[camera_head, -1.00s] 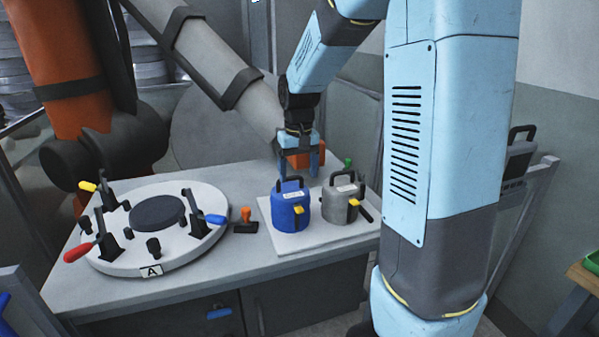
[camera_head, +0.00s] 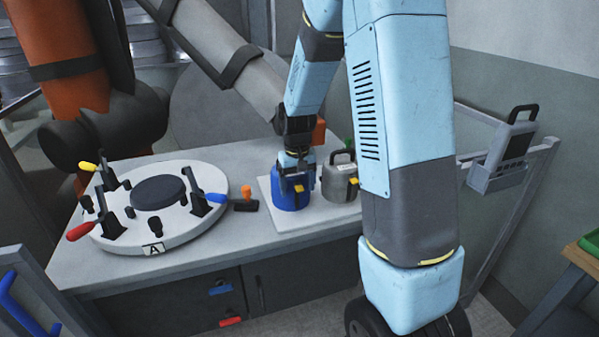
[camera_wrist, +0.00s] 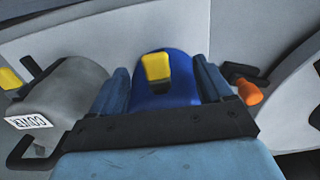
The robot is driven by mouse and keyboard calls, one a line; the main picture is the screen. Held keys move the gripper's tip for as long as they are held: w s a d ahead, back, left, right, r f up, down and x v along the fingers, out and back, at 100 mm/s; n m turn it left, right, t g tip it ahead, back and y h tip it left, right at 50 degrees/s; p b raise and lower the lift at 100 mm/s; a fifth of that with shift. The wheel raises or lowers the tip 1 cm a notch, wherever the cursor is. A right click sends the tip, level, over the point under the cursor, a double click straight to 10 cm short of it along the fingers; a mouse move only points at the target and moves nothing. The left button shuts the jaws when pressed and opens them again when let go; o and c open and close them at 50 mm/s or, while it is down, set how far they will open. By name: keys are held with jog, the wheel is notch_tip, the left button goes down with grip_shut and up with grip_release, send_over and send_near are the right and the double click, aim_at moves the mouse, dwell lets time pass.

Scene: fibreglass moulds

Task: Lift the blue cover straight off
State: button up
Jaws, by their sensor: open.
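The blue cover (camera_head: 290,196) is a rounded blue canister shape with a yellow latch on its front. It stands upright on a white board (camera_head: 306,226) on the bench. My gripper (camera_head: 297,178) is right over its top, pointing down, and hides its handle. In the wrist view the blue cover (camera_wrist: 170,96) lies between the two blue fingers (camera_wrist: 165,92), which are apart. The yellow latch (camera_wrist: 157,70) faces away from the palm. I cannot tell whether the fingers touch the cover.
A grey canister (camera_head: 340,181) with a black handle stands close to the right on the same board. An orange-and-black clamp (camera_head: 246,200) lies to the left. A round white mould (camera_head: 160,212) with several toggle clamps fills the bench's left side.

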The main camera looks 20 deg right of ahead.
jog(key=shift+f, duration=1.35)
jog(key=shift+c, duration=0.4)
grip_shut()
jog(key=shift+r, duration=0.1)
jog(key=shift+r, duration=2.45)
